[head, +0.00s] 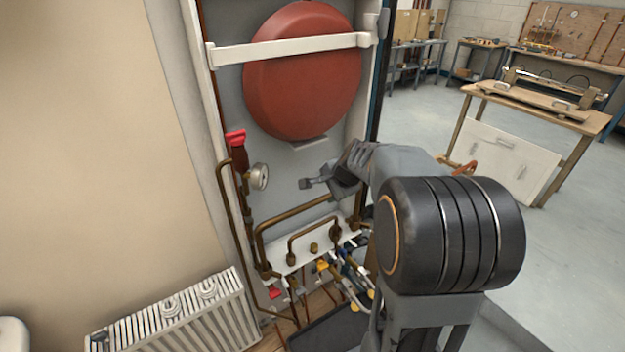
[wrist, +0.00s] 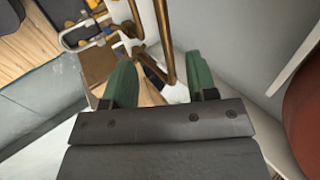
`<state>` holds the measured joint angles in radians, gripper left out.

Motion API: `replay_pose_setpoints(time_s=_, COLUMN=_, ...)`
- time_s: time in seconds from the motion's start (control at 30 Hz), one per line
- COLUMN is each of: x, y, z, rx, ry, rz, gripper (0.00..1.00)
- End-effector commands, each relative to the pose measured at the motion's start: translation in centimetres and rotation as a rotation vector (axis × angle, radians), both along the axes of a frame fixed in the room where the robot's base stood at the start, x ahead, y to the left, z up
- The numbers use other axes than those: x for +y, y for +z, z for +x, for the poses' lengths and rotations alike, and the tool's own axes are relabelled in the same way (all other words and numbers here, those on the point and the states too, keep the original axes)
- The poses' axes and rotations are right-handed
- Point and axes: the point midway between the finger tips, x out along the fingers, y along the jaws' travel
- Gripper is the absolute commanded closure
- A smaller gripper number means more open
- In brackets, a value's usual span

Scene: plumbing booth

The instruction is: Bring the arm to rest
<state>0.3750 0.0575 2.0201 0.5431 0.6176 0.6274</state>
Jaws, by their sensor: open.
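My gripper (head: 308,184) is in front of the plumbing panel, below the red round vessel and to the right of the pressure gauge. In the wrist view its two green fingers (wrist: 150,85) stand apart with nothing held between them. A copper pipe and part of the white panel show beyond the fingers. My arm reaches in from the right of the head view, with its large dark joint in front of the panel's lower right side.
The red vessel (head: 302,75) hangs behind a white strap (head: 290,50). A gauge (head: 259,177), a red-topped valve (head: 237,140) and copper pipes (head: 290,215) are close by. A white radiator (head: 180,318) stands at lower left. A wooden workbench (head: 540,108) stands right, beyond open floor.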

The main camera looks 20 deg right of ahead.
Motion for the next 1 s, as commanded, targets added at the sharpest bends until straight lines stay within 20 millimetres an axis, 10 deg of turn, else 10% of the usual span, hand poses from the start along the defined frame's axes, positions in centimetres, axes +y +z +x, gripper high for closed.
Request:
replay_pose_setpoints(time_s=0.27, x=0.1, y=0.1, z=-0.6, rx=0.012, ry=0.079, rz=-0.042, gripper=0.48)
replay_pose_setpoints(time_s=0.4, x=1.6, y=-2.1, z=-5.0, rx=0.130, ry=0.366, rz=-0.179, gripper=0.48)
replay_pose_setpoints(time_s=0.7, x=8.2, y=0.3, z=-16.3, rx=0.241, ry=1.060, rz=-0.529, gripper=0.48)
replay_pose_setpoints(time_s=1.0, x=11.3, y=3.2, z=-19.6, rx=0.164, ry=1.230, rz=-0.682, gripper=0.48)
